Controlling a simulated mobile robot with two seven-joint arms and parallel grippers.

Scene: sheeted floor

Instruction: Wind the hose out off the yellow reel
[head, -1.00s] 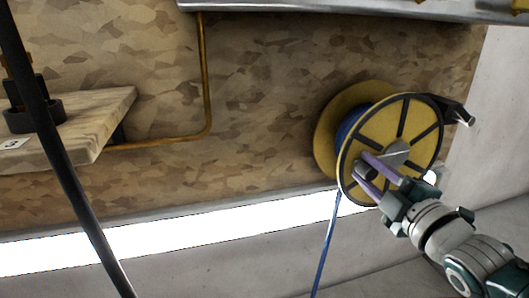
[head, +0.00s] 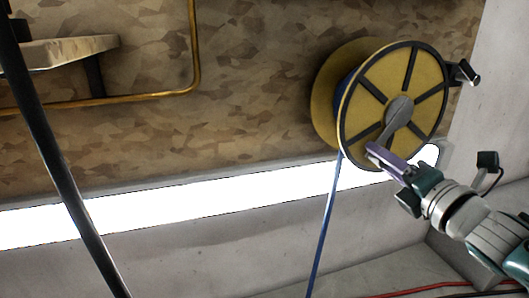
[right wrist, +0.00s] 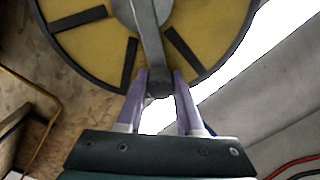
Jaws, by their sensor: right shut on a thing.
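The yellow reel (head: 432,72) is mounted at the wall on the right in the head view, with dark spokes on its face. A grey crank (head: 398,112) runs from its hub down and slightly left. My right gripper (head: 372,150) is at the crank's outer end. In the right wrist view its purple fingers (right wrist: 160,84) are shut on the dark crank knob (right wrist: 160,75). The blue hose (head: 325,215) hangs from the reel's lower left side, almost straight down; its lower end is out of frame. My left gripper is not in view.
A shelf (head: 70,50) and a copper-coloured pipe (head: 194,60) are on the patterned wall at left. A long black bar or cable (head: 60,170) crosses the left side. A red cable (head: 430,287) lies at lower right. A bright white strip (head: 200,206) runs below the wall.

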